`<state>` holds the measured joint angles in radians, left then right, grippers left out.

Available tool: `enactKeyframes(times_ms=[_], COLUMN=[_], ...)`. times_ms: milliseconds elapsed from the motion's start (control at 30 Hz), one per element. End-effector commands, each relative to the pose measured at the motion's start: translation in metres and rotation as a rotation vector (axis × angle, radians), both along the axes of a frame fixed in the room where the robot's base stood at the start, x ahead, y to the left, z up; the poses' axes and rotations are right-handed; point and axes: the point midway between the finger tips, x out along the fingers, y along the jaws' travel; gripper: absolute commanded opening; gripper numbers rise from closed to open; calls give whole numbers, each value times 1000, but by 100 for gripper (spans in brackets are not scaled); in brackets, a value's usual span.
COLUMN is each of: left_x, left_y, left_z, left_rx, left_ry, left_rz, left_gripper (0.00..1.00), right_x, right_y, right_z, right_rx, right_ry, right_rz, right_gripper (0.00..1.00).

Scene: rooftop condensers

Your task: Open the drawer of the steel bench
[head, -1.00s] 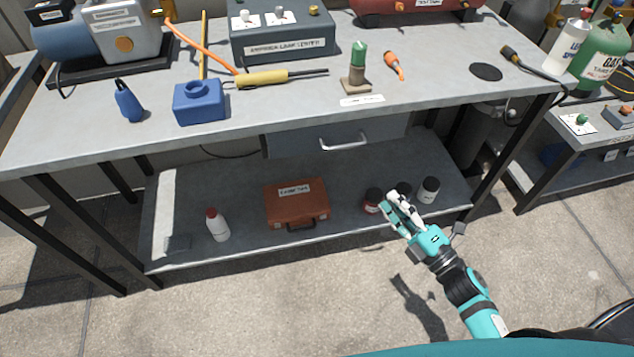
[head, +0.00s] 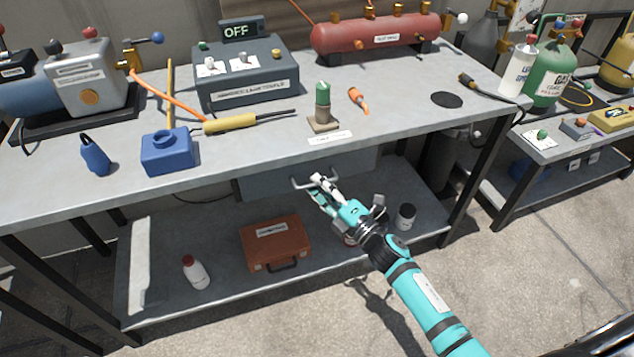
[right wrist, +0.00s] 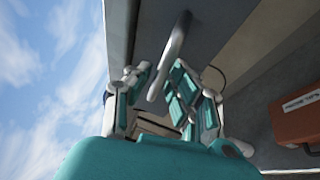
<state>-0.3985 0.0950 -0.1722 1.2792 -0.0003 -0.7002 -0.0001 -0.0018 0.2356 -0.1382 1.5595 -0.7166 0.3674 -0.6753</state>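The steel bench (head: 225,198) has a grey drawer (head: 262,187) under its top, and the drawer front looks flush and closed. A pale bar handle (head: 298,183) is on the drawer front. My right gripper (head: 318,188) is at the handle and hides part of it. In the right wrist view the handle (right wrist: 176,48) reaches into the gap between the spread fingers of the right gripper (right wrist: 158,88). The fingers look open, and I cannot tell if they touch the bar. My left gripper is not in view.
The lower shelf (head: 220,235) holds an orange case (head: 262,250), a white bottle (head: 196,272) and small jars. The bench top carries a green-capped item (head: 322,103), a blue container (head: 168,152) and a grey box (head: 245,85). The floor in front is clear.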

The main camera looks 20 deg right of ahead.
Motion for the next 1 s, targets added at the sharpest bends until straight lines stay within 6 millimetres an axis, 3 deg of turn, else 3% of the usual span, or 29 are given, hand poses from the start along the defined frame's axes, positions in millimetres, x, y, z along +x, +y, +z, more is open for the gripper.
enactKeyframes(times_ms=[433,600,1000], left_x=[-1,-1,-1], left_y=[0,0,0], left_z=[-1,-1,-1], left_rx=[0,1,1], left_ry=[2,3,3], left_rz=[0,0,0], left_gripper=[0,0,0], right_x=[11,10,10], right_y=[5,5,5], right_z=[2,2,2], right_rx=[0,0,2], right_ry=[0,0,0], right_rz=[1,1,1], right_gripper=[21,0,0])
